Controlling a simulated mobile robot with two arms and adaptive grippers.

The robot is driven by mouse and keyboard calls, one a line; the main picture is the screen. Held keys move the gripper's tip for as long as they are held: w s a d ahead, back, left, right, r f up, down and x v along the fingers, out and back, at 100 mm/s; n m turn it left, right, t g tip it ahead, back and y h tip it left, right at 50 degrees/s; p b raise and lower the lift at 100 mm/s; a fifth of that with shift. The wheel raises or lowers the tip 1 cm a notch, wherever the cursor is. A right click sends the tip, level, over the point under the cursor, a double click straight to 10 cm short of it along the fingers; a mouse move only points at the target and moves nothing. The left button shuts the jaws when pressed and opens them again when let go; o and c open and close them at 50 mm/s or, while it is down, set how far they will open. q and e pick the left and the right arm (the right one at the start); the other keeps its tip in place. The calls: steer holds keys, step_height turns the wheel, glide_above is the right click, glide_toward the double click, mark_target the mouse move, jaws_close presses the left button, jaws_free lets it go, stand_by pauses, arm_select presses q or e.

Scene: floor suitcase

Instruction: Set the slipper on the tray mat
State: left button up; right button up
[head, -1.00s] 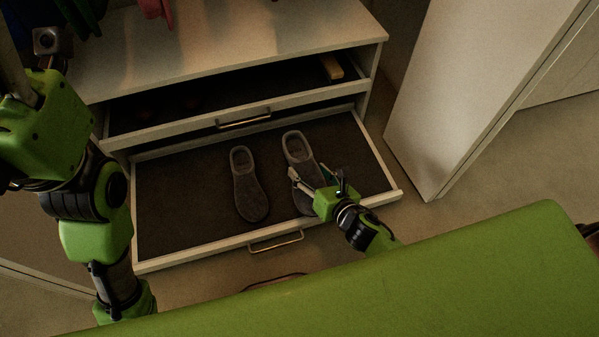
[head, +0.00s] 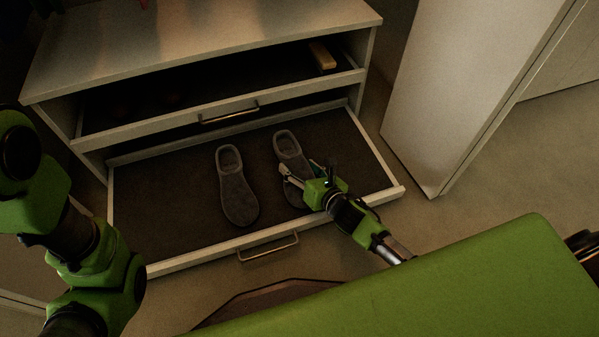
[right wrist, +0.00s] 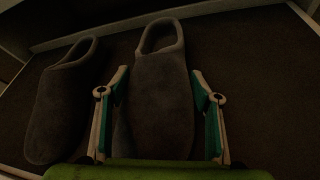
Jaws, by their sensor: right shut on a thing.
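Two grey slippers lie side by side in the open lower drawer. My right gripper (head: 299,168) is shut on the right slipper (head: 288,146), with one finger along each side of it. In the right wrist view this slipper (right wrist: 160,105) sits between the fingers, its open heel end pointing away. It appears to be at the drawer floor; whether it is lifted I cannot tell. The left slipper (head: 236,190) lies free beside it. A dark flat thing with a rim (head: 268,291), possibly the tray mat, shows partly on the floor in front of the drawer. My left gripper is out of view.
The lower drawer (head: 165,264) has a raised front edge and a metal handle. Above it, a second drawer (head: 160,123) is partly open and holds a wooden block (head: 322,56). A pale upright panel (head: 450,90) stands at the right. Floor is bare to its right.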

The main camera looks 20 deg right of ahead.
steer(key=shift+r, duration=0.1)
steer(key=shift+f, duration=0.2)
steer(key=o, duration=1.2)
